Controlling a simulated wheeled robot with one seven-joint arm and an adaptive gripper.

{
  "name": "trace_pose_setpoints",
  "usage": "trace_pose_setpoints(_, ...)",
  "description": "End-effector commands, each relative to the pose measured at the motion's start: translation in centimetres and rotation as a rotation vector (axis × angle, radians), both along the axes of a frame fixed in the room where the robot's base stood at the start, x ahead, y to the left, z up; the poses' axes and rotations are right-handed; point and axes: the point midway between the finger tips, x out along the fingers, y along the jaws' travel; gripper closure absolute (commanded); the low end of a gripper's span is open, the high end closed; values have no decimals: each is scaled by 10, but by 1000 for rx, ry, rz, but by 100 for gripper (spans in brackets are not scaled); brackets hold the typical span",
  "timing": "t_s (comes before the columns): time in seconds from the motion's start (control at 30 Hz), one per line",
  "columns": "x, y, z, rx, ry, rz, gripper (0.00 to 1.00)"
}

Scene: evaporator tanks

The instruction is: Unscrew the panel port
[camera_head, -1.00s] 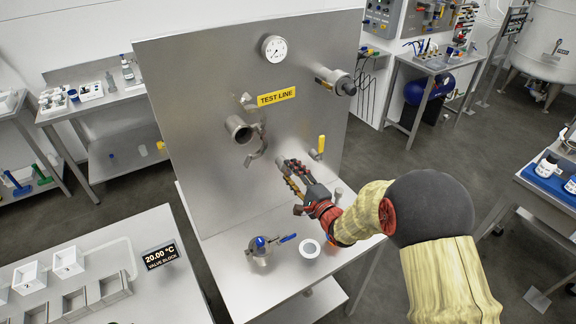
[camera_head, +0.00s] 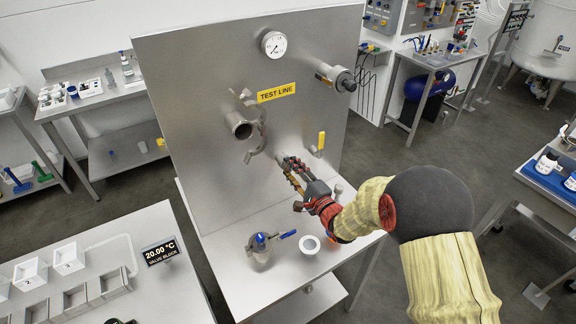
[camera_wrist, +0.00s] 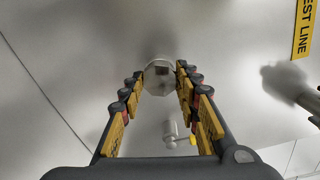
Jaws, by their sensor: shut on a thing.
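My gripper (camera_head: 283,163) reaches up to the upright steel panel (camera_head: 195,95), below the open pipe stub. In the wrist view my gripper (camera_wrist: 163,78) has its two fingers shut on the panel port (camera_wrist: 158,76), a round, faceted metal cap against the panel. The fingertips touch it from both sides. In the head view the port is hidden behind the fingers.
An open pipe stub (camera_head: 241,127) with a clamp sticks out near the yellow TEST LINE sign (camera_head: 276,93). A yellow-handled valve (camera_head: 320,144) is right of my gripper. A blue-handled valve (camera_head: 262,248) and a white ring (camera_head: 309,245) lie on the bench below.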

Motion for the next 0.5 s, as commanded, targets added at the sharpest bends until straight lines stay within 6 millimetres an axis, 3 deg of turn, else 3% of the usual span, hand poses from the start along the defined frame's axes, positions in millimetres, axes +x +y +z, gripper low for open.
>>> trace_pose_setpoints(0.5, -1, 0, -3, -345, -232, 0, 100)
